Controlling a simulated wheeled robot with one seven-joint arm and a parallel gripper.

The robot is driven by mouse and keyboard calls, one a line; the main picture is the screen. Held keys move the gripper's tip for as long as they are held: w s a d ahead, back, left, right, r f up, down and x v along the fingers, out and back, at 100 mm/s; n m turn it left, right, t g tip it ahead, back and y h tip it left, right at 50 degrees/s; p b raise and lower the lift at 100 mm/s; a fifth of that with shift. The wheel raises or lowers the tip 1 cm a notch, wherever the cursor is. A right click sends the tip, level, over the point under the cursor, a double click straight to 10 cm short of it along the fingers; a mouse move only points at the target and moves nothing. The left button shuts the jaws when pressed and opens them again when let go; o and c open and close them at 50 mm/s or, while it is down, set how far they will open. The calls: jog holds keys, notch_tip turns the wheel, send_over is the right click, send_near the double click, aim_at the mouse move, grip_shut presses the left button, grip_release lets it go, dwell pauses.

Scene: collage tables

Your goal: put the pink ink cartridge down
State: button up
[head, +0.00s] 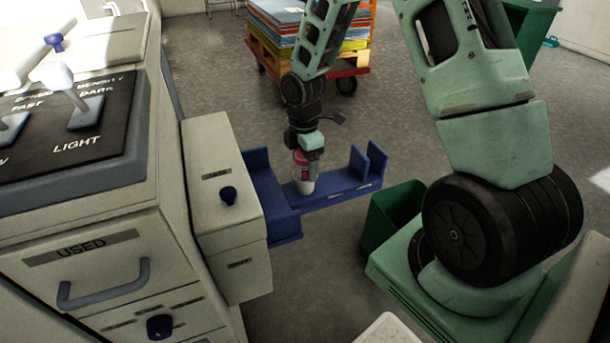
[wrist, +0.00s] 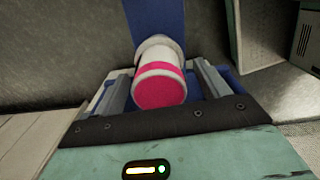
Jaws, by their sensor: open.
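The pink ink cartridge (head: 303,176) is a white cylinder with pink bands, standing upright on the blue shelf (head: 335,188) beside the grey machine. In the wrist view the cartridge (wrist: 160,84) shows its pink end between the two fingers. My gripper (head: 305,168) is right at the cartridge from above, with its fingers open on either side of it. In the wrist view my gripper (wrist: 158,92) shows a finger on each side. Whether a finger touches the cartridge, I cannot tell.
The grey machine (head: 225,200) with knobs and a drawer marked USED (head: 100,265) stands close on the left. Blue upright plates (head: 376,160) rise at the shelf's right end. A dark green bin (head: 395,212) stands to the right. A loaded cart (head: 345,72) is behind on open floor.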

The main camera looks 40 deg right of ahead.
jog(key=shift+f, duration=0.85)
jog(key=c, duration=1)
jog(key=shift+o, duration=0.2)
jog(key=shift+r, duration=0.1)
